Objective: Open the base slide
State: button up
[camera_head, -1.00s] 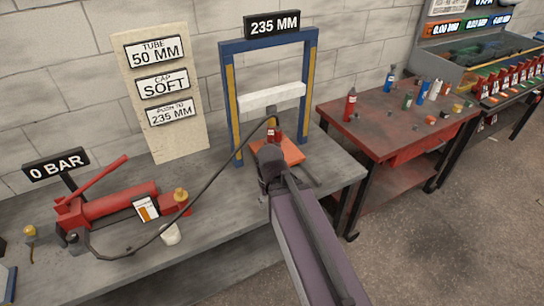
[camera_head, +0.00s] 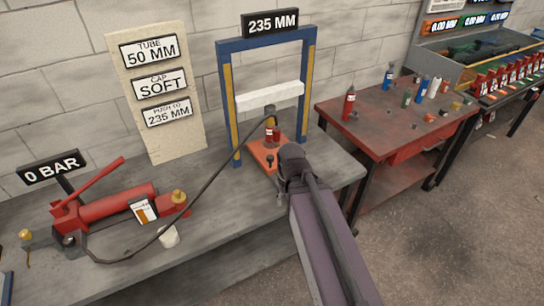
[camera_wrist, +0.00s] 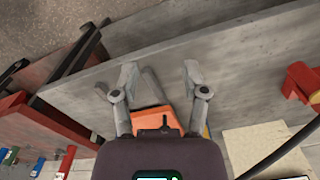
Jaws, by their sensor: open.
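The orange base slide (camera_head: 260,150) lies on the bench at the foot of the blue press frame (camera_head: 226,100). A dark knob (camera_head: 270,160) stands on it, and a red cylinder (camera_head: 269,133) is at its back. My gripper (camera_wrist: 160,75) is open and empty, with its two fingers spread apart. In the wrist view the orange slide (camera_wrist: 148,118) shows between the fingers, nearer the gripper body. In the head view my gripper is just right of and in front of the slide, and my arm hides the slide's right part. I cannot tell whether a finger touches it.
A red hand pump (camera_head: 110,208) with a dark hose stands on the grey bench (camera_head: 215,225) at left. A white crossbar (camera_head: 270,96) spans the frame. A red table (camera_head: 375,130) with bottles stands at right. The bench front is mostly clear.

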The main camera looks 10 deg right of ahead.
jog(key=shift+o, duration=1.1)
jog(key=shift+w, duration=0.1)
notch_tip(320, 180, up, 6)
jog(key=m+p, duration=0.4)
jog(key=p, duration=0.2)
send_over(270, 156)
jog(key=shift+f, duration=0.15)
notch_tip(270, 156, down, 14)
jog(key=b, duration=1.4)
jog(key=shift+r, duration=0.2)
